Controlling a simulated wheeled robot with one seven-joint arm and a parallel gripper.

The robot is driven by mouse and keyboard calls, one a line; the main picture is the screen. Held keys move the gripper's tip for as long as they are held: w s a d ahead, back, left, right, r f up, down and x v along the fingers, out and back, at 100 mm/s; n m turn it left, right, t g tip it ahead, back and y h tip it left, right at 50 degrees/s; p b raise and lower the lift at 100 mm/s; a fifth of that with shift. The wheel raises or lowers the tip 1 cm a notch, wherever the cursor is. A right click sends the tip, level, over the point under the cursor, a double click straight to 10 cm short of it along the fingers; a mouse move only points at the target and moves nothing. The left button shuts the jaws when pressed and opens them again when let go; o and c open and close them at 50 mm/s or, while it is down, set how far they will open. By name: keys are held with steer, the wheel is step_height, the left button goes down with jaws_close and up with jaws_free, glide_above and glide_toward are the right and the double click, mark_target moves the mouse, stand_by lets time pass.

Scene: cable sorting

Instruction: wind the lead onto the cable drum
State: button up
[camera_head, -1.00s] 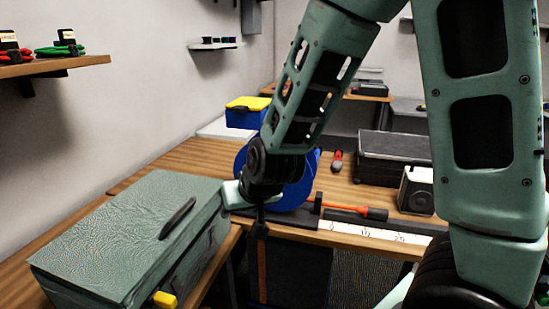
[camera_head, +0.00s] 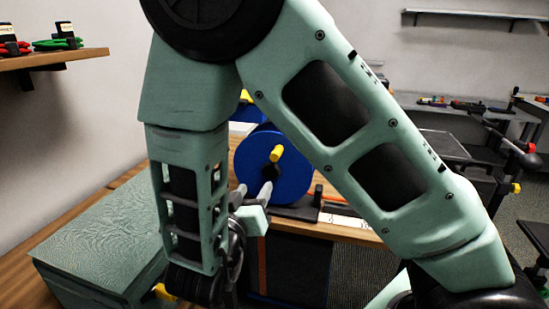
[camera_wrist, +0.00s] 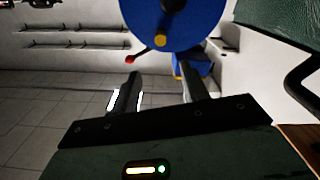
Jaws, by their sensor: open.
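The blue cable drum (camera_head: 296,176) stands upright on the wooden bench with its round face toward me. A yellow crank knob (camera_head: 277,153) sticks out from its face. My gripper (camera_head: 254,194) is open and empty, just in front of the lower left of the drum. In the wrist view the drum (camera_wrist: 190,18) shows beyond the two spread fingers, apart from them, with its yellow knob (camera_wrist: 160,41) between them. An orange strip (camera_head: 262,262) hangs down the bench front; I cannot tell whether it is the lead.
A green case (camera_head: 95,238) with a dark handle stands at left. A shelf (camera_head: 60,58) with coiled leads is on the left wall. My arm hides much of the bench. A blue bin (camera_wrist: 194,66) lies beyond the drum in the wrist view. Floor shows at right.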

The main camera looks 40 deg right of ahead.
mark_target(273, 160)
steer(key=p+x, duration=0.2)
steer(key=x, duration=1.4)
steer(key=shift+w+d, duration=0.25)
jaws_close()
